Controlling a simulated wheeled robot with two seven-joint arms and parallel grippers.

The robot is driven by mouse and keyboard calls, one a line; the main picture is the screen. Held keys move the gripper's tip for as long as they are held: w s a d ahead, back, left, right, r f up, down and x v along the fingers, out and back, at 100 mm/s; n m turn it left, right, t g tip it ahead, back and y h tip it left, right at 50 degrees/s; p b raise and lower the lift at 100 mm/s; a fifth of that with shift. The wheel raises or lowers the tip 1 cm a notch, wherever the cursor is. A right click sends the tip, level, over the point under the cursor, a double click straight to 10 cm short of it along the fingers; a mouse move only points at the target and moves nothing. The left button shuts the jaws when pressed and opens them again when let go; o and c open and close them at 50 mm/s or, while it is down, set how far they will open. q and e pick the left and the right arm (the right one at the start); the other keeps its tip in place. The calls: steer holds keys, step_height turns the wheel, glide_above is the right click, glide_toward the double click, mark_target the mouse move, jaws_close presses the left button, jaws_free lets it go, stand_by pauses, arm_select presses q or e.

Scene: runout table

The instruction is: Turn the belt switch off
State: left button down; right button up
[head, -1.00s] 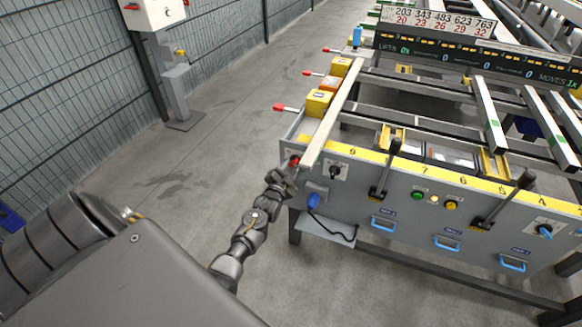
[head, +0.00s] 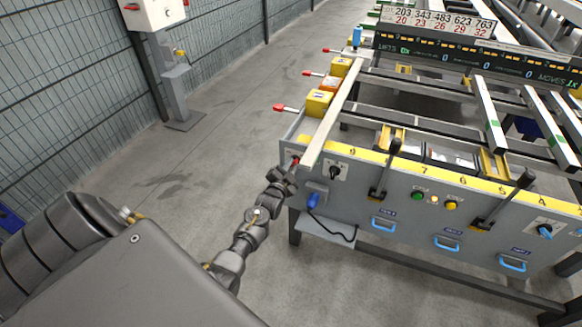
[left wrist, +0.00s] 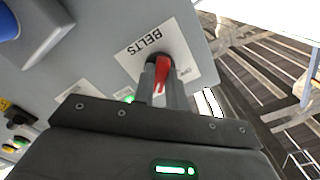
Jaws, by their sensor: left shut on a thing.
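The belt switch has a red handle (left wrist: 161,72) on a white plate marked BELTS (left wrist: 150,45), on the grey panel in the left wrist view. In the head view the red handle (head: 295,160) shows at the panel's left end, partly hidden by the gripper. My left gripper (head: 290,172) is at the switch. In the left wrist view its two fingers (left wrist: 164,82) are closed around the red handle. The handle's exact setting is hard to read. My right gripper is not in view.
The grey control panel (head: 400,205) carries a black knob (head: 335,171), black levers (head: 384,170) and a blue plug (head: 313,200) below the switch. Yellow boxes (head: 318,102) stand on the table's left side. Open floor (head: 220,130) lies left, up to a mesh fence (head: 70,90).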

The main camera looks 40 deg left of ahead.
arm_select(q)
steer(key=shift+n+p, duration=0.9)
steer(key=shift+n, duration=7.9)
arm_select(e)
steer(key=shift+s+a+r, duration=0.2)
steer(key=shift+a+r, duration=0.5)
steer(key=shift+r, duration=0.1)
arm_select(q)
steer(key=shift+d, duration=0.1)
steer(key=c, duration=1.4)
jaws_free()
steer(key=shift+c, duration=0.2)
steer(key=shift+s, duration=0.1)
